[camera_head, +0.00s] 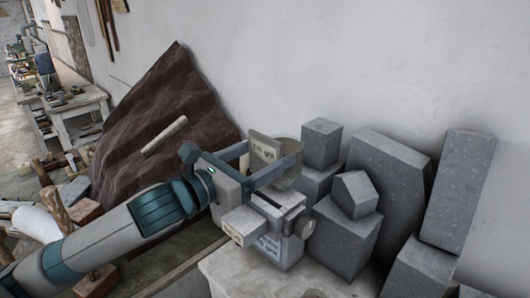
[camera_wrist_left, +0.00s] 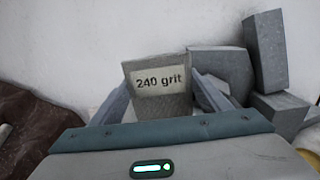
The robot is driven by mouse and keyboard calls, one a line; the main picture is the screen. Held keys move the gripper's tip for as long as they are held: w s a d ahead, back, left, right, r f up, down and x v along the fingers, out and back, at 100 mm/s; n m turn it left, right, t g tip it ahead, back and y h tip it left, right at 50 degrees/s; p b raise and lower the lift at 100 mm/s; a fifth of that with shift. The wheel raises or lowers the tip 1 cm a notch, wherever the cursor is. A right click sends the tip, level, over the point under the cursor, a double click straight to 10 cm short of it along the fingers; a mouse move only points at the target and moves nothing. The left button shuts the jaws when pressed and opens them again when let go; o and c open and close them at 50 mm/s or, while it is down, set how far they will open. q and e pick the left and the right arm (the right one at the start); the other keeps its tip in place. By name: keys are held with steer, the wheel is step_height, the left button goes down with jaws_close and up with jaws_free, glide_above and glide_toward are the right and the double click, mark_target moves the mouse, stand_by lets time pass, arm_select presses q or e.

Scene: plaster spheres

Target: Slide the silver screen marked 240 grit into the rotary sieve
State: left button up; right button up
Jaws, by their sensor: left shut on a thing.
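My left gripper (camera_head: 262,165) is shut on the silver screen (camera_head: 265,149), a grey plate with a pale label. In the left wrist view the screen (camera_wrist_left: 158,85) stands between the two fingers and its label reads "240 grit". In the head view the gripper holds it above the rotary sieve, a pale boxy device (camera_head: 283,205) with a round fitting on its right side. A block with a pale label sticks out at the sieve's left. The gripper hides part of the sieve's top. The sieve cannot be made out in the left wrist view. My right gripper is not in view.
Grey stone blocks (camera_head: 395,165) crowd the right side, close to the sieve. The pale worktop (camera_head: 225,270) has some bare room in front of the sieve.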

arm_select(q)
step_height(320, 180, down, 2)
steer(key=shift+f+b, duration=0.1)
steer(key=shift+b, duration=0.5)
steer(key=shift+f+b, duration=0.5)
steer(key=shift+f, duration=0.45)
stand_by(0.4)
steer(key=shift+p, duration=0.55)
stand_by(0.6)
steer(key=shift+f+b, duration=0.3)
steer(key=shift+f, duration=0.2)
stand_by(0.4)
steer(key=shift+f+b, duration=0.7)
steer(key=shift+f, duration=0.5)
